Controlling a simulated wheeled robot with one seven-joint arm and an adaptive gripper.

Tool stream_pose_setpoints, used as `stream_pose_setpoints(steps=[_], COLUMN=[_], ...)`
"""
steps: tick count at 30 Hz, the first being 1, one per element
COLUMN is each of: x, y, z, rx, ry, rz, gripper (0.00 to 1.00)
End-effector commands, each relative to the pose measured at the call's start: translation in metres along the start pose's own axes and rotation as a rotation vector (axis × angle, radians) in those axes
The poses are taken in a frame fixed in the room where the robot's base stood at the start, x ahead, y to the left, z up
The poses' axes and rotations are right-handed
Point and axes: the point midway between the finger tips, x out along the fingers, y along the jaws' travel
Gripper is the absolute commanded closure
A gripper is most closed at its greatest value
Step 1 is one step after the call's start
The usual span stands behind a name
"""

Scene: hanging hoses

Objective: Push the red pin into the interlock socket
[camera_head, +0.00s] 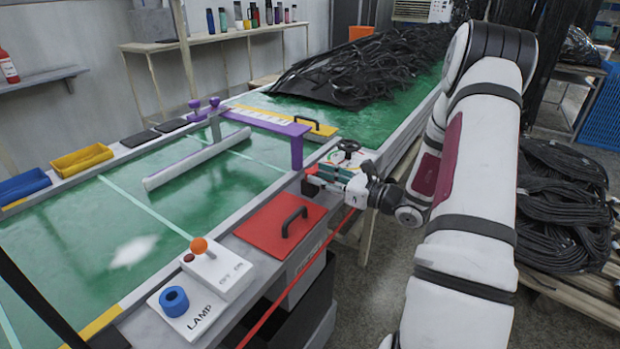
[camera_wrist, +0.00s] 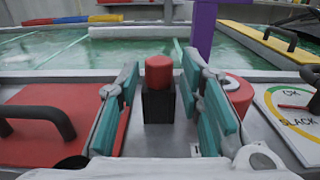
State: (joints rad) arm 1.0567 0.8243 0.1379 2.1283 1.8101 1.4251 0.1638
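In the wrist view, the red pin (camera_wrist: 159,71) is a short upright cylinder with its lower part in or behind a dark block (camera_wrist: 158,104). My gripper (camera_wrist: 161,84) is open, with teal pads on either side of the pin and a visible gap on both sides. A round red piece (camera_wrist: 239,90) stands just right of the right finger, partly hidden by it; I cannot tell whether it is the interlock socket.
A red plate (camera_head: 280,224) with a black handle lies left of my gripper. An OK/SLACK dial (camera_wrist: 291,113) is at the right. Black hoses (camera_head: 360,70) lie farther back.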

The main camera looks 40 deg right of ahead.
Motion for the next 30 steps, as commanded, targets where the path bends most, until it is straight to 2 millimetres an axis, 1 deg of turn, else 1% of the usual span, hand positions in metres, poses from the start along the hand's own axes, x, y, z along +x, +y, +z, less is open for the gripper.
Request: stream_pose_setpoints(steps=[1, 6, 9, 14, 15, 17, 18, 19, 27, 30], x=[0.009, 0.032, 0.038, 0.038, 0.038, 0.038, 0.038, 0.038, 0.038, 0.037], y=[0.002, 0.002, 0.001, 0.001, 0.001, 0.001, 0.001, 0.001, 0.001, 0.001], z=[0.000, 0.000, 0.001, 0.001, 0.001, 0.001, 0.001, 0.001, 0.001, 0.006], rx=[-0.001, -0.003, -0.001, -0.001, -0.001, -0.001, -0.001, -0.001, -0.001, -0.002], ry=[-0.001, -0.001, 0.001, 0.000, 0.000, 0.000, 0.000, 0.000, 0.000, 0.000], rz=[0.005, 0.003, 0.001, 0.001, 0.001, 0.001, 0.001, 0.001, 0.001, 0.001], gripper=[0.66, 0.66, 0.66, 0.66, 0.71, 0.84, 0.93, 1.00, 1.00, 1.00])
